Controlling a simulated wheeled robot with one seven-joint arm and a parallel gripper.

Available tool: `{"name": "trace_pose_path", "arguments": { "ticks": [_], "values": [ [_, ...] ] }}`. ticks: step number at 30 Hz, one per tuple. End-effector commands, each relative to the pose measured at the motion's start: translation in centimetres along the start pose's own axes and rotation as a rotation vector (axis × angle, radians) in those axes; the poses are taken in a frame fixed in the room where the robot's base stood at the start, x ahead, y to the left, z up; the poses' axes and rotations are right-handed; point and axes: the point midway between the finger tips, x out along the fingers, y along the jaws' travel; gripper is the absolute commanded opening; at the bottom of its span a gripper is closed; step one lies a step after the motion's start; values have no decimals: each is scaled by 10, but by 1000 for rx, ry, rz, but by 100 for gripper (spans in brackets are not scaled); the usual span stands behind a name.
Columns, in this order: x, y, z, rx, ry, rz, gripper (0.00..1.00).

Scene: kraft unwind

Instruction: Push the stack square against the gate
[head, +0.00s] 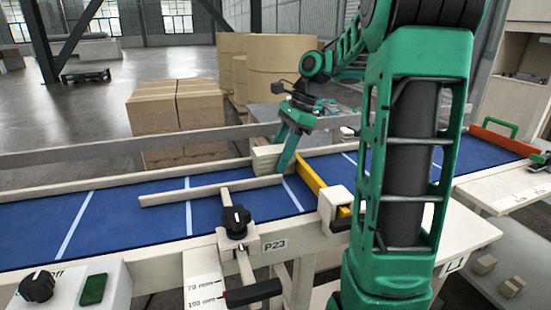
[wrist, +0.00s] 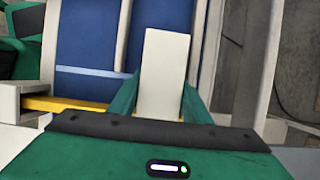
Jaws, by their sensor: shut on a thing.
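The pale, layered stack (head: 267,158) is on the blue belt (head: 110,215), near its far rail. The yellow gate (head: 309,178) crosses the belt just to the right of the stack. My gripper (head: 284,152) is shut on the stack, its green fingers reaching down from above. In the wrist view, the stack (wrist: 163,75) shows as a long pale block between the two fingers (wrist: 158,108). The gate (wrist: 65,104) crosses at lower left there and runs behind my gripper. I cannot tell whether the stack touches it.
A pale guide bar (head: 212,190) lies along the belt, in front of the stack. A black knob (head: 236,221) stands on the near rail by the P23 label. A control box with a green button (head: 93,289) is at lower left. Cartons (head: 175,108) stand behind the belt.

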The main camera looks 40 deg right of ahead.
Motion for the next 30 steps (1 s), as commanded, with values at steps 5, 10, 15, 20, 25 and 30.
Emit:
{"name": "trace_pose_path", "arguments": {
  "ticks": [5, 10, 15, 20, 25, 30],
  "values": [
    [1, 0, 1, -2, -1, 0, 18],
    [1, 0, 2, -3, -1, 1, 58],
    [1, -1, 2, -3, -1, -2, 65],
    [1, -2, 2, -3, -2, -4, 65],
    [0, -2, 2, -2, -2, -5, 65],
    [-12, -4, 2, -3, -2, -10, 65]
  ]
}}
